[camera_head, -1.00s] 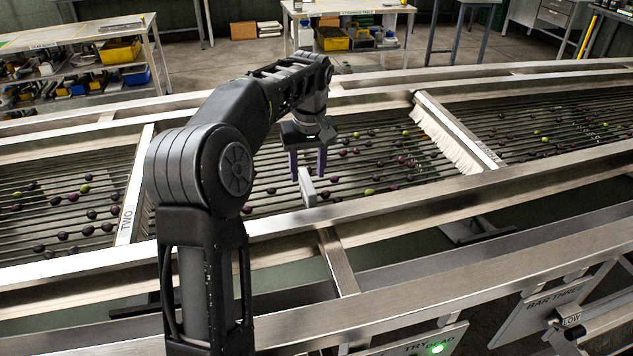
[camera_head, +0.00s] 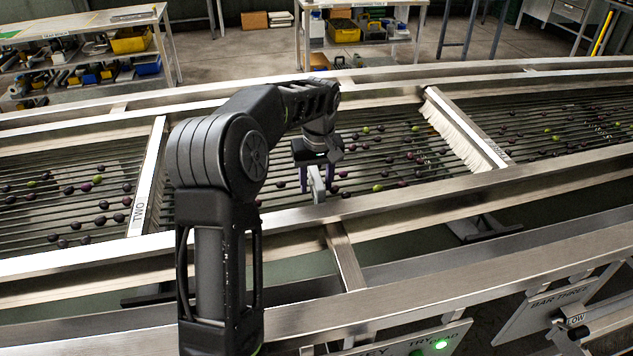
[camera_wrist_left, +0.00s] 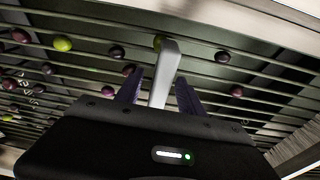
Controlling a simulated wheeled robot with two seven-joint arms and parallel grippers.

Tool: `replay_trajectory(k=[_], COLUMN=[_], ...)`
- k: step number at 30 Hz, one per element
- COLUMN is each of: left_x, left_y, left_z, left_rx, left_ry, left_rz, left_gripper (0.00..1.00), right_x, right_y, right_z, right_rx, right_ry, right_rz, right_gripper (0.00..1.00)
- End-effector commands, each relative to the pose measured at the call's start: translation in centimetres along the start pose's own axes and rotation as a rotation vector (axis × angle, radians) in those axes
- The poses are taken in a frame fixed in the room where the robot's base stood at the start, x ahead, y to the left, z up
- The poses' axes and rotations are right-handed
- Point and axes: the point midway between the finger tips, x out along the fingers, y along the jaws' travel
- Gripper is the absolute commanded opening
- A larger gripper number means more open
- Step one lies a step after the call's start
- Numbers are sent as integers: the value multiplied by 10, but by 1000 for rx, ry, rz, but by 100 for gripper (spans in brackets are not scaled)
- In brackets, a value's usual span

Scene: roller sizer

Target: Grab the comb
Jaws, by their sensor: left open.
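The comb appears to be the pale grey upright flat piece (camera_head: 318,188) standing among the rollers near the front rail. In the left wrist view, the grey piece (camera_wrist_left: 168,62) rises between my two dark purple fingers, its top edge bent over. My left gripper (camera_head: 316,180) is open, with one finger on each side of the grey piece. In the left wrist view, the gripper (camera_wrist_left: 158,92) shows gaps between the piece and both fingers, though the lower part is hidden by the gripper body. My right gripper is not in view.
The roller bed (camera_head: 400,150) carries scattered dark and green olive-like fruit. A brush bar (camera_head: 465,130) crosses it to the right, and a bar marked TWO (camera_head: 150,180) to the left. A metal front rail (camera_head: 420,206) runs close before the piece.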

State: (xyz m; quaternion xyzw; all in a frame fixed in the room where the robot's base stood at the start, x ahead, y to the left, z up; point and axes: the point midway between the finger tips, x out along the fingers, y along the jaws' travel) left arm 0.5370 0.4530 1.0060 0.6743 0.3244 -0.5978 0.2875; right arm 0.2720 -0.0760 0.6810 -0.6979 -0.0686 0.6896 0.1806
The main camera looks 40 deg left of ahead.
Motion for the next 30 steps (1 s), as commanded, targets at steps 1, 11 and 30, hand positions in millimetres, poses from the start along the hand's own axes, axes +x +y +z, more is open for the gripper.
replay_trajectory(k=[1, 11, 30], left_x=[6, 18, 18], left_y=[0, 0, 0], left_z=[0, 0, 0], left_rx=[0, 0, 0], left_ry=[-3, 1, 0], left_rz=[-2, 1, 0], left_gripper=[45, 45, 26], right_x=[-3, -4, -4], right_y=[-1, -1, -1], right_z=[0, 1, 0], right_rx=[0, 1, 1], right_ry=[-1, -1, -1], right_rz=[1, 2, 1], right_gripper=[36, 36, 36])
